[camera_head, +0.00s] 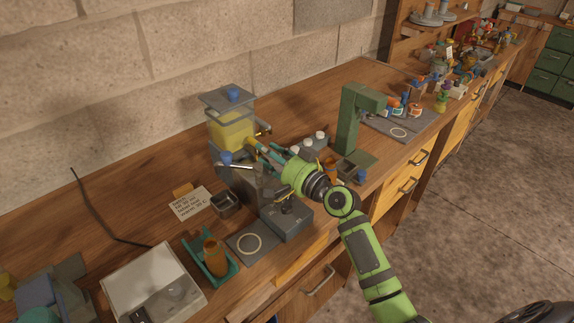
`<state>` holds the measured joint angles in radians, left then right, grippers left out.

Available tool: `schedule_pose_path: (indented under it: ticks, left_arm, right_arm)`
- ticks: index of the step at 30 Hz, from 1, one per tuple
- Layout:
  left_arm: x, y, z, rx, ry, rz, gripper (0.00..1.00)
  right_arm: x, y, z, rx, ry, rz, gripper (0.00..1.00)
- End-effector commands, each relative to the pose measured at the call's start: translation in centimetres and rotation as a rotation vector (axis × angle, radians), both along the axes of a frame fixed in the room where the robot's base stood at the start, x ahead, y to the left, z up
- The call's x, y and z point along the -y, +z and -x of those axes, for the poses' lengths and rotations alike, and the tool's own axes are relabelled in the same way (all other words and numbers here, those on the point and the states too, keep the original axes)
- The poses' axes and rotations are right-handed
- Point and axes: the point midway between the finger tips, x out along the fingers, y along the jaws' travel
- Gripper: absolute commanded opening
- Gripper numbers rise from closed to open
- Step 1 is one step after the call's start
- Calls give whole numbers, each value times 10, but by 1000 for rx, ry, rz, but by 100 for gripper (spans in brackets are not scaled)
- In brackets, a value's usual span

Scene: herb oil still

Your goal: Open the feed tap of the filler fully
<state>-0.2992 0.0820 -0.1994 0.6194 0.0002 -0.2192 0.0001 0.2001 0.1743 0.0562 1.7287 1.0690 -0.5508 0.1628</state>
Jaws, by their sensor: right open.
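The filler stands at the left of centre, with a clear tank of yellow liquid (231,133) under a grey lid with a blue knob (233,94). A small brass-coloured part (263,131) sticks out at the tank's right side; it may be the feed tap, but its setting is too small to read. A metal lever with a blue end (226,158) sits lower at the front. My right gripper (256,149) is open, its teal fingers close beside the tank's lower right. I cannot tell whether they touch anything. My left gripper is out of view.
A teal tray with an amber bottle (213,257), a ringed mat (249,244), a label card (191,203) and a white device (153,283) are in front and left. A green press (351,118) stands right of my gripper.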

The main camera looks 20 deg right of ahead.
Motion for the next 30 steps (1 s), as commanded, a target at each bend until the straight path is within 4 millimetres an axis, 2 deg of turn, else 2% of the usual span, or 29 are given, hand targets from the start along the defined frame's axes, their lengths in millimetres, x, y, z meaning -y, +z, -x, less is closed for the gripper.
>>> schedule_pose_path:
  ticks: [1, 6, 12, 17, 30]
  left_arm:
    - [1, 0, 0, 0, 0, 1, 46]
    - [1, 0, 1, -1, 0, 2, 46]
    - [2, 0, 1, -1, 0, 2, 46]
    - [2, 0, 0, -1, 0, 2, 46]
    - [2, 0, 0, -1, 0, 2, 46]
  right_arm:
    - [6, -2, 12, -2, -1, 4, 41]
    - [19, -1, 45, -3, 1, 4, 41]
    - [28, -1, 70, -3, 1, 2, 41]
    - [31, 0, 77, -3, 3, 1, 41]
    - [31, 0, 77, -2, 2, 1, 41]
